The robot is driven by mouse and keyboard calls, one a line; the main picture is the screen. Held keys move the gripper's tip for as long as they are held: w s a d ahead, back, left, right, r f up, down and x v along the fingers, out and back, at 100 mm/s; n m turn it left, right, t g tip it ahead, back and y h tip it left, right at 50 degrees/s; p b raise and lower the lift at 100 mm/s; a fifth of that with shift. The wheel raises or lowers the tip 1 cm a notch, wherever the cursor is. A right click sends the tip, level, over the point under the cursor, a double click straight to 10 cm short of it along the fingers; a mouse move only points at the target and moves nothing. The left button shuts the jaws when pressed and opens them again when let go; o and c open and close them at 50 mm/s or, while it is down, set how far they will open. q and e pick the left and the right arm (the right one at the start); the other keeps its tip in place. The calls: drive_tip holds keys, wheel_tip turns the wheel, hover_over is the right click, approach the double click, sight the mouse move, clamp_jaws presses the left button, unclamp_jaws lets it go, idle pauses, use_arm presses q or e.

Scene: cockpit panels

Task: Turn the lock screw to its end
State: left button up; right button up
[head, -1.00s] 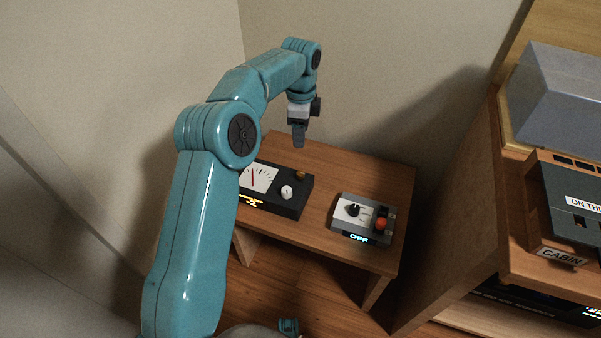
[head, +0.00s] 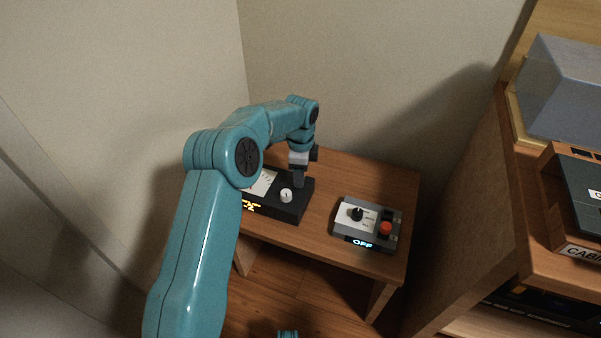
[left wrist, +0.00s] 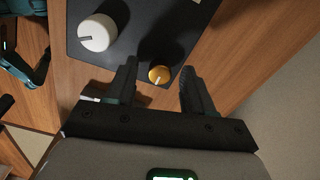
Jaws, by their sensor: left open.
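The brass lock screw (left wrist: 159,74) is a small round knob with a slot mark, near the edge of the dark panel box (left wrist: 185,22) in the left wrist view. In the head view the box (head: 284,212) sits on a wooden table, and my left gripper hides the screw. My left gripper (head: 299,183) points down over the box's far right part. In the left wrist view its open fingers (left wrist: 159,82) stand apart, one on each side of the screw. I cannot tell whether either finger touches it.
A white knob (head: 286,196) stands beside the screw, and a gauge (head: 262,182) lies to its left. A grey box (head: 368,224) with a black knob, a red button and an "OFF" display sits on the right of the table (head: 390,180). A wooden cabinet stands further right.

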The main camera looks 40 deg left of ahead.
use_arm(q)
clamp_jaws()
drive_tip(key=shift+r, duration=0.1)
